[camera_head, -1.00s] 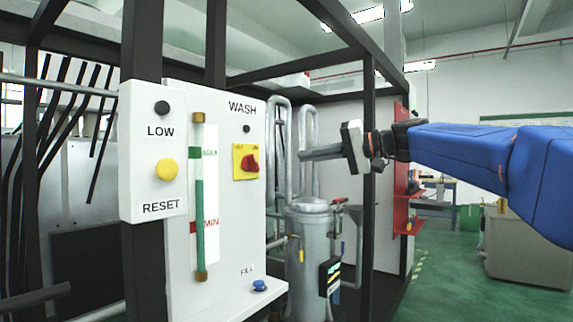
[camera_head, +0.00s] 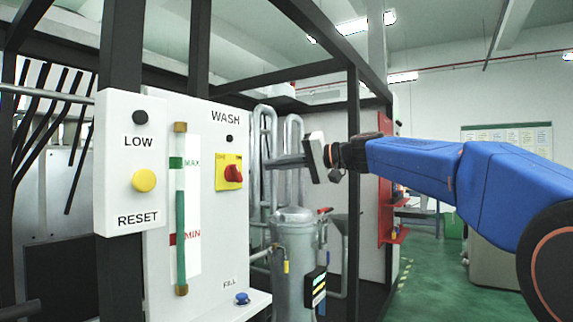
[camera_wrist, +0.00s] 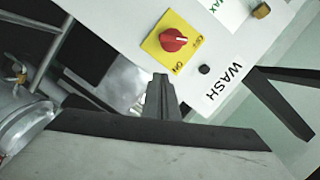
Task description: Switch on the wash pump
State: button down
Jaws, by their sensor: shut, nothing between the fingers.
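The wash switch is a red rotary knob (camera_head: 233,173) on a yellow plate (camera_head: 221,184), below the WASH label on a white panel. In the wrist view the knob (camera_wrist: 173,40) sits above my fingertips, with OFF lettering to its right and ON below. A white mark on the knob seems to face the OFF side. My gripper (camera_head: 268,163) is shut and empty, a little right of the knob in the head view. Its closed fingers (camera_wrist: 162,78) point toward the plate in the wrist view, apart from it.
A black round lamp or button (camera_head: 229,139) sits above the switch. A sight gauge (camera_head: 180,215), a yellow RESET button (camera_head: 144,180) and a blue FILL button (camera_head: 242,298) are left and below. A metal tank (camera_head: 293,255) and a dark frame post (camera_head: 352,190) stand right.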

aim_at(235, 174)
jog(key=s+a+f, duration=0.1)
jog(key=a+f, duration=0.1)
jog(key=a, duration=0.3)
jog(key=shift+a+f, duration=0.3)
jog(key=shift+a, duration=0.1)
